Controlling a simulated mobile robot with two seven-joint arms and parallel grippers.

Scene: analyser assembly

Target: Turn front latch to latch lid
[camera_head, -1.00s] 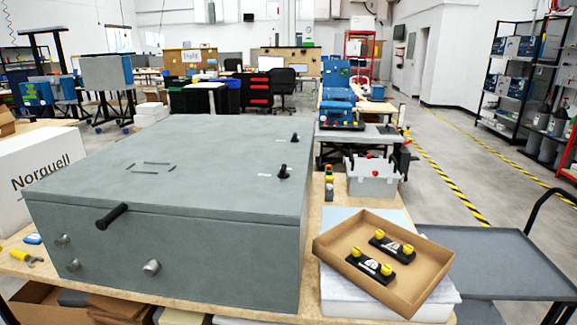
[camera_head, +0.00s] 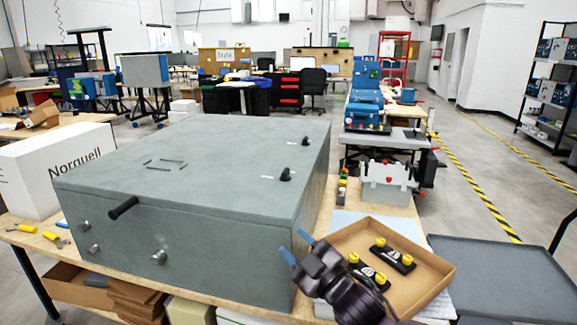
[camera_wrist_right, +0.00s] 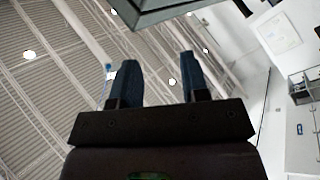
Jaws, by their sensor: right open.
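The grey analyser box (camera_head: 200,235) stands on the wooden bench with its lid (camera_head: 215,150) down. A black handle-like latch (camera_head: 123,208) sticks out of the front face near its top left. Round metal knobs (camera_head: 159,257) sit lower on the front. Two black latches (camera_head: 285,174) stand on the lid's right side. My right gripper (camera_head: 297,247) is open and empty, with blue fingertips, in front of the box's right front corner and apart from the front latch. Its fingers (camera_wrist_right: 158,82) show spread in the right wrist view. My left gripper is out of view.
A cardboard tray (camera_head: 430,283) with two black parts with yellow knobs lies right of the box, partly behind my right arm. Yellow-handled tools (camera_head: 55,238) lie on the bench's left end.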

